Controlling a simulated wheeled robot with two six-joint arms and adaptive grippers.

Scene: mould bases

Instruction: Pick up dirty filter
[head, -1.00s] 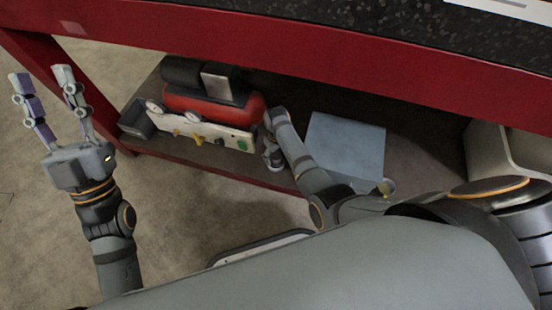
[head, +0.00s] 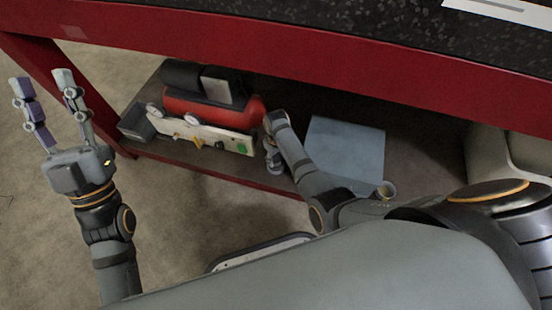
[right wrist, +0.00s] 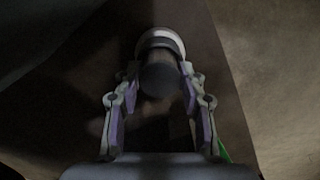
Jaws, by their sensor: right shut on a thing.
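A short dark cylinder with a pale rounded end (right wrist: 160,72), which looks like the dirty filter, is between the fingers of my right gripper in the right wrist view. My right gripper (right wrist: 158,88) is shut on it. In the head view my right gripper (head: 271,160) is low beside the right end of the red compressor (head: 212,108), mostly hidden behind my own forearm. The filter cannot be made out there. My left gripper (head: 42,84) is open and empty, left of the table, with its fingers pointing up the picture.
The compressor, with a pale front panel (head: 200,134), stands on the lower shelf (head: 232,172) under a red table frame (head: 300,55). A blue-grey flat box (head: 344,150) lies to its right. A pale container (head: 486,155) is at the far right. Bare floor lies left and in front.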

